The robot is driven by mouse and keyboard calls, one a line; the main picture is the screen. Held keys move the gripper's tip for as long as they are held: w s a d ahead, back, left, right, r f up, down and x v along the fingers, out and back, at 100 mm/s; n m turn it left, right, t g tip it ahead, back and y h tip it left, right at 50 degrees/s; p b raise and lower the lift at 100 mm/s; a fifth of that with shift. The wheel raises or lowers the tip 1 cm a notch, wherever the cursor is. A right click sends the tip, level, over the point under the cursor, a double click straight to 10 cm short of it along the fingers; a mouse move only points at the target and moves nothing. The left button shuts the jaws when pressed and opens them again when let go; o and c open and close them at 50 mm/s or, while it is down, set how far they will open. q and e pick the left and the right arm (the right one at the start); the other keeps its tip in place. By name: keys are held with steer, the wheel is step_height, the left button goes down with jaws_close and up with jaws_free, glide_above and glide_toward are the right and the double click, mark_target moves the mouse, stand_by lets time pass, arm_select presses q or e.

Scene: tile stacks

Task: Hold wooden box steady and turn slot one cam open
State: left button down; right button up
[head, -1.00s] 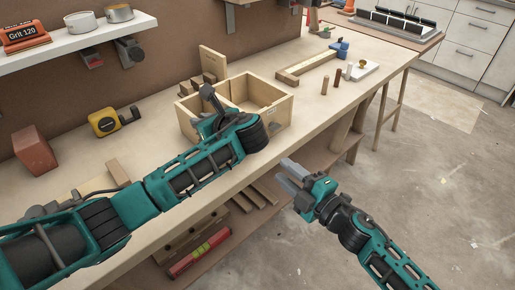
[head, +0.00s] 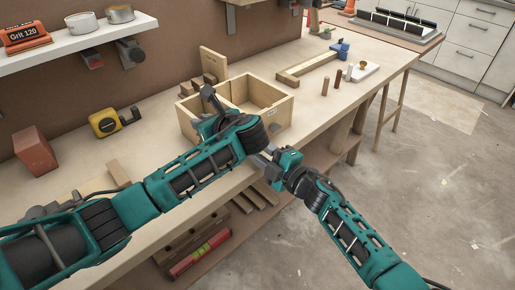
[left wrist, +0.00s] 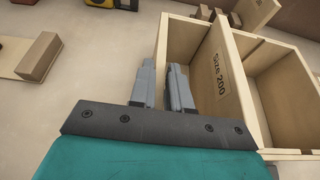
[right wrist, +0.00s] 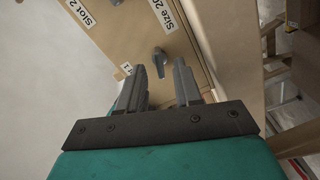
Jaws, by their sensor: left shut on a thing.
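The wooden box (head: 279,112) is an open, divided box on the workbench. My left gripper (head: 212,108) is shut on its wall; in the left wrist view the fingers (left wrist: 163,78) straddle the box's left wall (left wrist: 165,42). My right gripper (head: 263,158) is low in front of the box. In the right wrist view its fingers (right wrist: 160,82) are open, apart and empty. A small grey cam lever (right wrist: 160,60) on the box face (right wrist: 140,40) shows just beyond and between the fingertips. A partly hidden label ending in 1 is beside it. In the head view my arms hide this face.
The workbench (head: 150,165) holds a yellow tape measure (head: 105,122), a reddish block (head: 35,150) and wood strips left of the box. The floor to the right is clear.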

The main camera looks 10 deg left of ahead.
steer(key=shift+w+a, duration=0.25)
steer(key=shift+a, duration=0.15)
steer(key=shift+c, duration=0.3)
jaws_close()
